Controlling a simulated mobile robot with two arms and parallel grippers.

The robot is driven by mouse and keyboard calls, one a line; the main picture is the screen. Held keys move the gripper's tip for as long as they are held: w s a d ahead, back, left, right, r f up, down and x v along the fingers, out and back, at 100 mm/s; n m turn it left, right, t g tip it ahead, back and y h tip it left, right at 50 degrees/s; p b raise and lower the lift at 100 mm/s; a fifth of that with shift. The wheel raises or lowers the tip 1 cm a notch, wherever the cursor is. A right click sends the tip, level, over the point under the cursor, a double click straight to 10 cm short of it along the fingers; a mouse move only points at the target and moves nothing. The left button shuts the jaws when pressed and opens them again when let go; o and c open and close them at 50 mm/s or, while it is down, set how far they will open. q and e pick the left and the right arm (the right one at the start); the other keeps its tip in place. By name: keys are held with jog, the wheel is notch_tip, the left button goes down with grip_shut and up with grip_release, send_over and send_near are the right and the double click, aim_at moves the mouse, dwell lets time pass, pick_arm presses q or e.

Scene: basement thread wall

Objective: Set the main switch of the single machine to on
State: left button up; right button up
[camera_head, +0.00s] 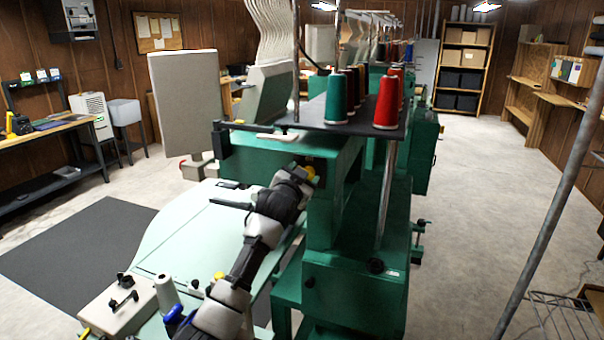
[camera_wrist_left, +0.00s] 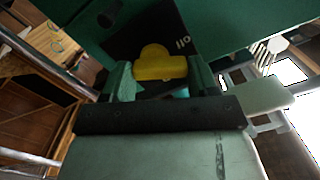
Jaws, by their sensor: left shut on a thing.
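The green machine (camera_head: 340,200) stands in the middle of the head view. In the left wrist view the yellow handle (camera_wrist_left: 158,64) sits in front of a black plate (camera_wrist_left: 140,40) with white letters, partly hidden, possibly reading "off". My left gripper (camera_wrist_left: 160,72) has a finger on each side of the handle and is shut on it. In the head view the left gripper (camera_head: 304,175) is small and partly hidden by its own wrist. My right gripper is not in view.
A thread rack (camera_head: 345,108) with red, green and brown cones stands above the arm. The pale machine table (camera_head: 195,235) lies under it. A grey panel (camera_head: 187,95) stands at left. A metal pole (camera_head: 555,195) stands at right; the floor between is clear.

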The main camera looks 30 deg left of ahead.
pick_arm(q)
jog(key=shift+w+d+r+m+p, duration=0.15)
jog(key=shift+m+p, duration=1.25)
jog(key=shift+m, duration=1.8)
jog(key=shift+s+d+f+m+p, duration=0.15)
jog(key=shift+m+p, duration=1.2)
jog(key=shift+m, duration=1.85)
jog(key=shift+w, duration=0.1)
jog(key=o, duration=0.9)
